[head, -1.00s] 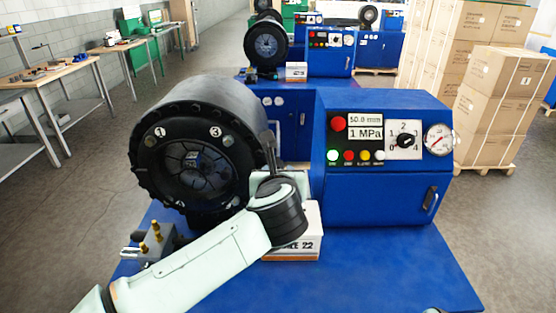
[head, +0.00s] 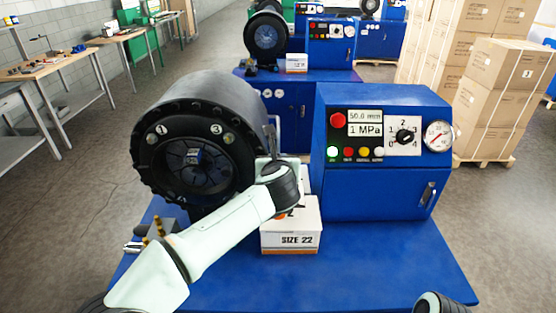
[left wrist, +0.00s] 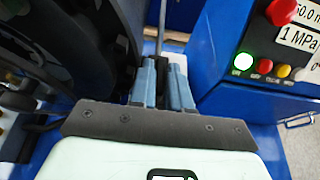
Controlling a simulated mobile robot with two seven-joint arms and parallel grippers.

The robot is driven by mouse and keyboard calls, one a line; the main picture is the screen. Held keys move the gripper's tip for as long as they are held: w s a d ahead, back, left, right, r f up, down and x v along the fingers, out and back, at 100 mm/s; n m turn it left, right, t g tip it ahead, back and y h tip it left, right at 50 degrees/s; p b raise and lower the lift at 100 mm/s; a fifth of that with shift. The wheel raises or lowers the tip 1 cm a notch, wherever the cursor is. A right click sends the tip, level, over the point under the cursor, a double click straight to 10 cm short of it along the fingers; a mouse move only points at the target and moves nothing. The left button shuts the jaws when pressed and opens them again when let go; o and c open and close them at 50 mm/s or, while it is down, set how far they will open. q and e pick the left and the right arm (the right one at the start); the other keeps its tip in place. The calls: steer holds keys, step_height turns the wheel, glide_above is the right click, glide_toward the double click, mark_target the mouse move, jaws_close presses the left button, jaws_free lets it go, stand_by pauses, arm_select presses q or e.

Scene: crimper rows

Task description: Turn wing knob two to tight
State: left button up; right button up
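The black round crimper head (head: 150,180) stands at the left of the blue machine. Its face carries labels 1 and 3, with a small knob (head: 229,138) by the 3. A lower label is too small to read. No label 2 shows on the face, so I cannot tell which knob is wing knob two. My left gripper reaches to the right side of the head, its fingers hidden in the head view. My right gripper is out of view.
A SIZE 22 box (head: 291,240) stands beneath my left arm. The control panel with its dial (head: 404,137) and gauge (head: 438,136) is to the right. A thin grey rod (left wrist: 162,25) rises beyond my left fingers. The blue base plate (head: 400,270) is clear at front right.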

arm_select(q)
jaws_close()
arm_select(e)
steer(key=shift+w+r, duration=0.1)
arm_select(q)
steer(key=shift+a+r+m+h+p, duration=0.15)
steer(key=shift+a+m+h+p, duration=0.05)
steer(key=shift+m+h+p, duration=0.5)
steer(key=m+h+p, duration=0.2)
steer(key=m+g+h+p, duration=0.1)
steer(key=h, duration=0.1)
steer(key=shift+w+a, duration=0.2)
steer(key=shift+a, duration=0.1)
steer(key=shift+m+g+h+p, duration=0.4)
steer(key=shift+m+h, duration=0.2)
steer(key=shift+m, duration=0.1)
steer(key=shift+w+a+m+g+h, duration=0.15)
steer(key=shift+m+g+h, duration=0.35)
steer(key=shift+m+h, duration=0.25)
steer(key=shift+m+g+h, duration=1)
steer(key=shift+m+h, duration=0.15)
steer(key=shift+m, duration=0.1)
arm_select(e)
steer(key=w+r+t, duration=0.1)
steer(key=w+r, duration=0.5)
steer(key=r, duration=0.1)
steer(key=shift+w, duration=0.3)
arm_select(q)
steer(key=shift+m+g, duration=0.3)
steer(key=shift+m, duration=0.1)
